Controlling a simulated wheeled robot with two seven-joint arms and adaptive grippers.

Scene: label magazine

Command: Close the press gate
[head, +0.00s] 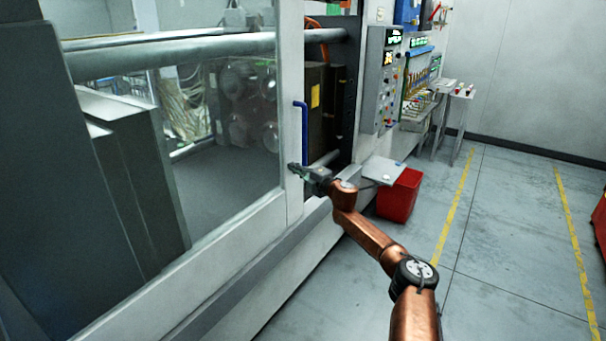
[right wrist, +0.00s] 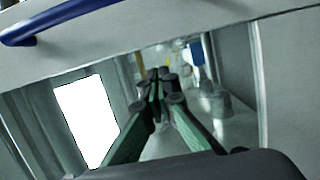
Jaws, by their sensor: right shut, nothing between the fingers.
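The press gate (head: 291,120) is a white-framed sliding door with a large clear window, on the left of the head view. A blue upright handle (head: 304,130) is fixed on its right-hand frame post. Right of that post is a gap showing the dark inside of the press. My right gripper (head: 293,167) is shut and empty, close to the post a little below the handle's lower end. I cannot tell whether it touches the post. In the right wrist view the gripper's green fingers (right wrist: 160,85) are together, and the blue handle (right wrist: 60,22) crosses the upper left. My left gripper is not in view.
A control panel (head: 383,80) with buttons stands right of the opening. A red bin (head: 399,194) sits on the floor below a small grey shelf (head: 384,169). A small stand (head: 458,95) is farther back.

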